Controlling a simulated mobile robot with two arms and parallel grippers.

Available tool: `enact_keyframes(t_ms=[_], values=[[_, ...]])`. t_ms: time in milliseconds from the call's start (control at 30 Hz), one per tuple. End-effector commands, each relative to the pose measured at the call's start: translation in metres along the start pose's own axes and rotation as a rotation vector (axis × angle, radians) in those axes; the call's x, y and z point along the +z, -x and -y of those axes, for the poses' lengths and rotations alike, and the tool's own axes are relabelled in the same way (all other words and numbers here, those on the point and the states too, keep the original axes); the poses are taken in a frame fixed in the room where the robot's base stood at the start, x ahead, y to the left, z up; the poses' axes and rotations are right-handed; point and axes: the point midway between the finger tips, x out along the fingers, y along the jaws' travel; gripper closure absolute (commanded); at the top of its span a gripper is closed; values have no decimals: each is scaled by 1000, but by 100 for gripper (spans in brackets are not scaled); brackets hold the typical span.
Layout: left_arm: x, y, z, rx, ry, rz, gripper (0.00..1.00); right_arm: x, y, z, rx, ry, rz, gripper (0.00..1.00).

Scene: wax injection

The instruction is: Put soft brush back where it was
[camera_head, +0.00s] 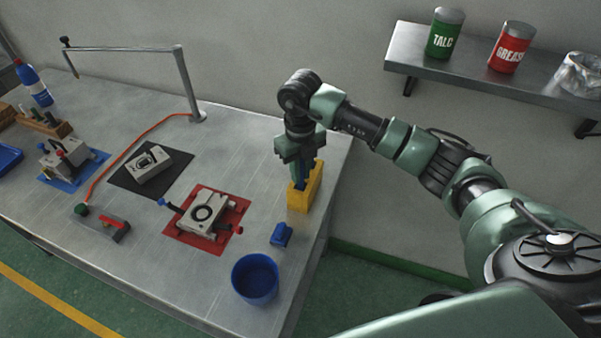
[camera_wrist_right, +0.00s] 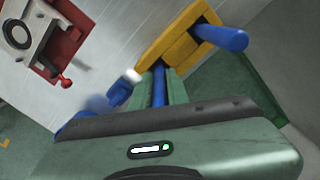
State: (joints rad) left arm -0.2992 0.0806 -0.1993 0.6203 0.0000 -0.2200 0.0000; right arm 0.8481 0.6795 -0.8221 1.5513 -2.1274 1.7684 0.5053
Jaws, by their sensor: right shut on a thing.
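A yellow holder (camera_head: 303,192) stands near the right edge of the table; it also shows in the right wrist view (camera_wrist_right: 178,48). My right gripper (camera_head: 300,164) points down just above the holder. In the right wrist view its fingers (camera_wrist_right: 159,90) are shut on a slim blue handle (camera_wrist_right: 158,86), seemingly the soft brush's. The handle reaches toward the holder; its bristle end is hidden, so I cannot tell how deep it sits. A second, thicker blue handle (camera_wrist_right: 226,38) sticks out of the holder's other end. My left gripper is out of view.
A small blue object (camera_head: 281,235) and a blue cup (camera_head: 255,279) stand in front of the holder. A mould on a red mat (camera_head: 232,221) lies to the left, near a black mat (camera_head: 126,184). A wall shelf (camera_head: 410,60) holds cans at upper right.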

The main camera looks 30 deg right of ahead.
Motion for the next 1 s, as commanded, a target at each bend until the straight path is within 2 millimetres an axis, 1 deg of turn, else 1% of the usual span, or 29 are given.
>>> enact_keyframes(t_ms=[33, 133, 400, 533, 567, 600, 633, 900, 1000], values=[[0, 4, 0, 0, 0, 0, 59, -1, -6, 0, 1, -1, -3, 100], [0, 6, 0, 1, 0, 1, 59, 0, -16, 0, 0, 1, -1, 100], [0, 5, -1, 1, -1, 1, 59, 0, -18, 0, -1, 1, 1, 100], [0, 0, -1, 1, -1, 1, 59, 0, -23, 0, -1, 1, 1, 100], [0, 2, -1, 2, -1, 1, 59, 0, -21, 0, -1, 1, 1, 76], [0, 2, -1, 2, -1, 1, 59, 0, -21, 0, -1, 1, 1, 65], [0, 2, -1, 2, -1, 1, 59, 0, -21, 0, -1, 1, 1, 63], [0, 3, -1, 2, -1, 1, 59, 0, -20, 0, -1, 1, 1, 63], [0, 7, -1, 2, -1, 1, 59, 0, -16, 0, 0, 1, 1, 63]])
